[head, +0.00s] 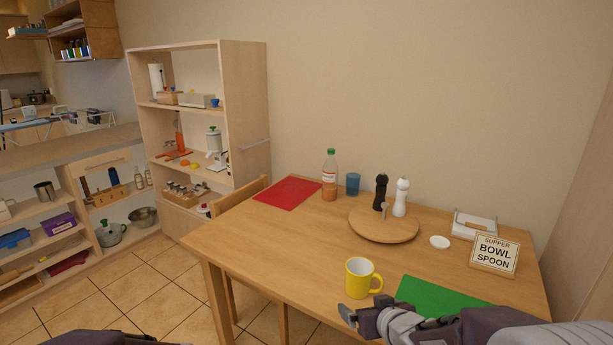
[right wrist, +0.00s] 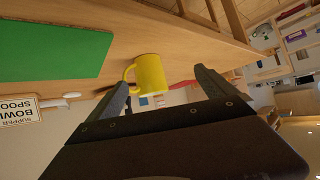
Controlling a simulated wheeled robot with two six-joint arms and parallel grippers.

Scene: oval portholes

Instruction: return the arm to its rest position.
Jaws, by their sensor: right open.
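My right arm reaches in from the lower right in the head view. Its gripper (head: 362,318) is open and empty near the front edge of the wooden table (head: 240,240). A yellow mug (head: 358,279) stands upright on the table just beyond the gripper, its handle to the right. In the right wrist view, which is turned over, the mug (right wrist: 151,75) shows between the two spread fingers, beyond their tips and apart from them. My left gripper is not in view; only a dark part of me shows at the bottom left.
A green mat (head: 440,297) lies right of the mug, partly behind my right arm. A round wooden board (head: 384,228) holds a dark mill and a white mill. A red mat (head: 288,192), bottle (head: 330,176), blue cup (head: 353,184) and sign (head: 494,254) are also on the table.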

